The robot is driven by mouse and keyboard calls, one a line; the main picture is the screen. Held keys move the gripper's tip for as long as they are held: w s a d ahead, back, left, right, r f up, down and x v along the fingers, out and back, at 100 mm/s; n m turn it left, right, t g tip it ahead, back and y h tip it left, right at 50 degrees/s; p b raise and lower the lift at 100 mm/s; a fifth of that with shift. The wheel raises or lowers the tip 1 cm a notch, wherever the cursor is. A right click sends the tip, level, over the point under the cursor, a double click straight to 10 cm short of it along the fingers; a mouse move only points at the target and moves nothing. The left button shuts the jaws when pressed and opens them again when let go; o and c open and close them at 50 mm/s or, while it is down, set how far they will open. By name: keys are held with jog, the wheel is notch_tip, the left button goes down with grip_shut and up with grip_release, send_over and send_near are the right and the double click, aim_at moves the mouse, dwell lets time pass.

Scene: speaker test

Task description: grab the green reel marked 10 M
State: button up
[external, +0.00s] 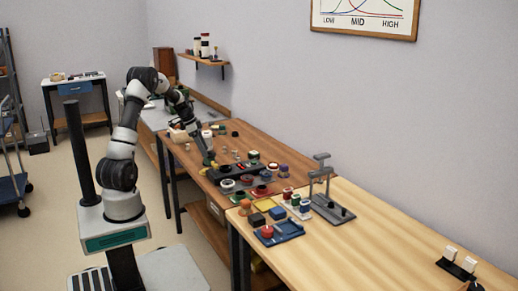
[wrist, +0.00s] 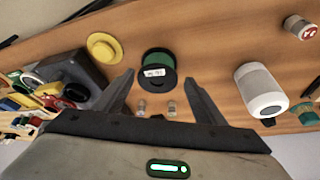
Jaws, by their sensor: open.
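The green reel (wrist: 157,62) with dark flanges stands on the wooden table in the wrist view. Its white label (wrist: 154,72) is too small to read surely. My gripper (wrist: 159,82) is open and empty, with one finger on each side of the reel's near part; I cannot tell whether they touch it. In the external view my gripper (external: 209,162) hangs low over the brown table, and I cannot make out this reel there.
A yellow disc-like piece (wrist: 103,46) and a dark tray (wrist: 75,75) with several reels lie left of the reel. Two small clear-sided cylinders (wrist: 142,107) stand just nearer. A grey stand (external: 328,200) rises on the nearer table.

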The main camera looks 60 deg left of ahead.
aim_at(209, 159)
jog(key=b+x, duration=0.1)
jog(key=x, duration=0.3)
jog(key=shift+d+f, duration=0.2)
jog(key=shift+f, duration=0.2)
jog(key=shift+c, duration=0.2)
jog(key=c, duration=0.9)
jog(key=shift+r, duration=0.1)
